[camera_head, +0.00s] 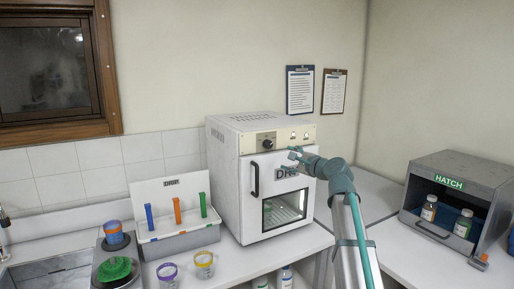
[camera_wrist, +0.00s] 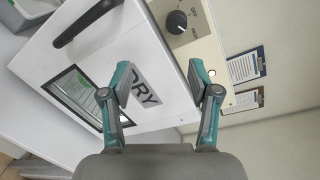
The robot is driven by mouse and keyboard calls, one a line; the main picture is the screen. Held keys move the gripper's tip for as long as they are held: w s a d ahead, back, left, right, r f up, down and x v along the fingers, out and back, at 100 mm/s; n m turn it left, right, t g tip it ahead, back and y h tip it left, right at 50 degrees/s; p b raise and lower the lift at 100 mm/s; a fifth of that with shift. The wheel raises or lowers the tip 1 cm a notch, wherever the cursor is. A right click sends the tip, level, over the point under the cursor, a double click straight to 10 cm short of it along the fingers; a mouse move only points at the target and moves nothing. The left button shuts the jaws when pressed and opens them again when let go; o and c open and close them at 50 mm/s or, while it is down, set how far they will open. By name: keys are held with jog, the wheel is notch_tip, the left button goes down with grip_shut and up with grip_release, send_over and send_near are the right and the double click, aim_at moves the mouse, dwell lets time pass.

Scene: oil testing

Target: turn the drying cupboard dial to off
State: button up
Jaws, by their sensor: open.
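The white drying cupboard (camera_head: 228,188) stands on the counter with its door shut. Its black dial (camera_head: 267,144) sits on a beige panel above the door. My gripper (camera_head: 293,157) is in front of the upper door, to the right of and a little below the dial. In the wrist view my gripper (camera_wrist: 160,80) has its fingers apart with nothing between them, and the dial lies beyond the fingertips.
The black door handle (camera_head: 254,179) juts out left of my gripper. A grey hatch box (camera_head: 462,172) with bottles stands at the right. Two clipboards (camera_head: 300,90) (camera_head: 334,92) hang on the wall.

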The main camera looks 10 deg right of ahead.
aim_at(270, 145)
jog(key=w+a+m+p, duration=0.1)
jog(key=w, duration=0.2)
jog(key=w+a+r+m+p, duration=0.1)
jog(key=w+a+m, duration=0.1)
jog(key=w, duration=0.1)
jog(key=w+a+r+m+t+p, duration=0.1)
jog(key=w, duration=0.2)
jog(key=shift+w+a, duration=0.25)
jog(key=shift+w, duration=0.1)
jog(key=shift+w+a+f, duration=0.1)
jog(key=shift+w+a, duration=0.25)
jog(key=shift+w, duration=0.25)
jog(key=c, duration=1.2)
jog(key=shift+o, duration=0.2)
